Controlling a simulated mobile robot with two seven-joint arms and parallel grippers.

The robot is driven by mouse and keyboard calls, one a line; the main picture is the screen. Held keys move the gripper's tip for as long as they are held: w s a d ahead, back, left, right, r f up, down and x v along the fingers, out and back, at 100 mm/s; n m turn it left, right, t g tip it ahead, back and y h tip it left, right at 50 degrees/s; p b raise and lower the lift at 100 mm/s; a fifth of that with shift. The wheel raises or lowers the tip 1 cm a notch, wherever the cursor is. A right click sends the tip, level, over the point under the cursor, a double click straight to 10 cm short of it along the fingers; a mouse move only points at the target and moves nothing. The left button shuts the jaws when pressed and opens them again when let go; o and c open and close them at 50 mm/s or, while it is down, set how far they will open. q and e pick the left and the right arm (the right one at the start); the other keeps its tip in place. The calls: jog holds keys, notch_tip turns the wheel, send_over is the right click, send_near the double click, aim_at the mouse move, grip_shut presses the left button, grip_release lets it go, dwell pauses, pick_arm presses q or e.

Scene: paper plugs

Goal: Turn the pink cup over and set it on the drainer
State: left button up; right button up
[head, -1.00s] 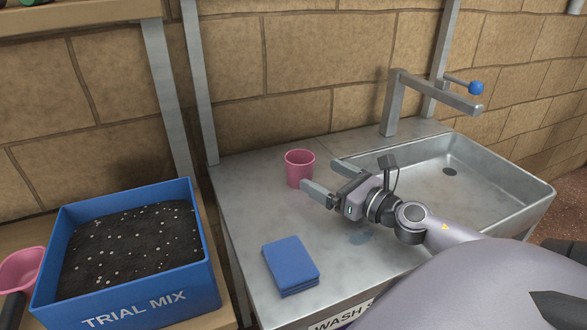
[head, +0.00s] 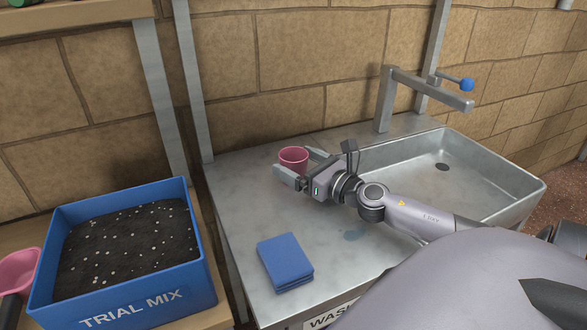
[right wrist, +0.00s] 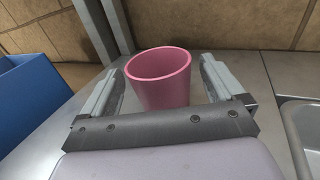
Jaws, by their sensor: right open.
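The pink cup (head: 294,158) stands upright, mouth up, on the steel worktop (head: 235,190) left of the sink. My right gripper (head: 297,165) is open, with one finger on each side of the cup. In the right wrist view the pink cup (right wrist: 160,82) sits between the spread fingers, with a gap showing on both sides; the gripper body hides its base. No drainer can be made out for certain. My left gripper is not in view.
The sink basin (head: 500,185) with a tap (head: 425,88) is on the right. A folded blue cloth (head: 285,262) lies at the worktop's front. A blue box of dark soil (head: 150,305), marked TRIAL MIX, and a pink scoop (head: 18,270) are at left.

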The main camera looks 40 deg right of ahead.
jog(key=c, duration=1.2)
jog(key=shift+r, duration=0.15)
